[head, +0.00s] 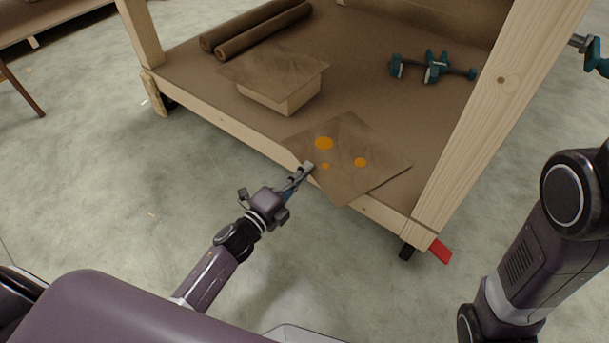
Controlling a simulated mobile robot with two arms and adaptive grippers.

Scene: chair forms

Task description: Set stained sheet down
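The stained sheet (374,147) is a brown square sheet with several orange spots. It lies over the front edge of the brown-topped lower shelf, with its near corner sticking out past the wooden edge. My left gripper (303,173) is at the sheet's left near edge, and its fingertips appear closed on that edge. I cannot tell whether the sheet rests fully on the shelf or is held slightly above it. My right arm comes in from the right, but its gripper is outside the view.
The wooden shelf (190,82) carries a box (282,97) topped with brown sheets, two brown rolls (262,30) and teal clamps (433,68). A wooden post (492,95) stands right of the stained sheet. A red object (440,251) lies by its foot. The floor in front is clear.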

